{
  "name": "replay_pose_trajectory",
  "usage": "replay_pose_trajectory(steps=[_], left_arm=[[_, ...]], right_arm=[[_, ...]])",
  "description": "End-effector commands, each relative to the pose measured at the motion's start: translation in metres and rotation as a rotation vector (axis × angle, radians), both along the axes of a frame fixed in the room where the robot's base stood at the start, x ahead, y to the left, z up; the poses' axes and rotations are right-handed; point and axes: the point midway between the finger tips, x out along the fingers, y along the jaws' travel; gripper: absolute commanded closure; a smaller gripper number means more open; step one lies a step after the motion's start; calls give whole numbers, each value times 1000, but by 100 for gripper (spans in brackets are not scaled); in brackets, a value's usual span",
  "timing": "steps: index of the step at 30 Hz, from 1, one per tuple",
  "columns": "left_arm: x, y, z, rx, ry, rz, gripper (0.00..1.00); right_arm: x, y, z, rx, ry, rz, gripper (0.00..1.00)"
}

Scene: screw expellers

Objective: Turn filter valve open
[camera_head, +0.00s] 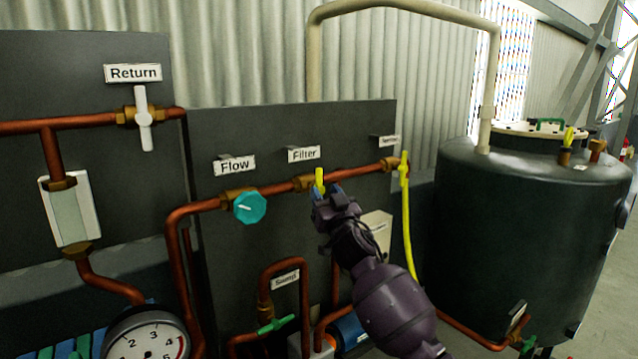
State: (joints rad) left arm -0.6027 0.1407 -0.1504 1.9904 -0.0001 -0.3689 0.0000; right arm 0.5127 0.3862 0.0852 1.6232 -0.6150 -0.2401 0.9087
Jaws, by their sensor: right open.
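The filter valve has a yellow handle (319,178) on a brass body (303,183) in the copper pipe, below the white "Filter" label (304,154). Only the upper part of the yellow handle shows; my right gripper hides the rest. My right gripper (326,193) is open, with its fingertips at the lower part of the handle. I cannot tell whether they touch it. My left gripper is not in view.
A teal round flow knob (249,208) is left of the filter valve. Another yellow-handled valve (404,168) is to the right.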

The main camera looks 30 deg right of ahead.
Motion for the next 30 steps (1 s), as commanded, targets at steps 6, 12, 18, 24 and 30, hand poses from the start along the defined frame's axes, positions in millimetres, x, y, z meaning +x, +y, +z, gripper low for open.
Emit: replay_pose_trajectory(steps=[6,12,18,24,30], left_arm=[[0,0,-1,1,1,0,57],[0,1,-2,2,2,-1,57],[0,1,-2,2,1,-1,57],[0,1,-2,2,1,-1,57],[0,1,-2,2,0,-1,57]], right_arm=[[29,-3,12,0,1,0,58],[41,-5,17,-1,1,0,58],[43,-5,18,0,0,1,58],[43,-5,18,0,1,0,67],[43,-5,17,-1,1,0,97]])
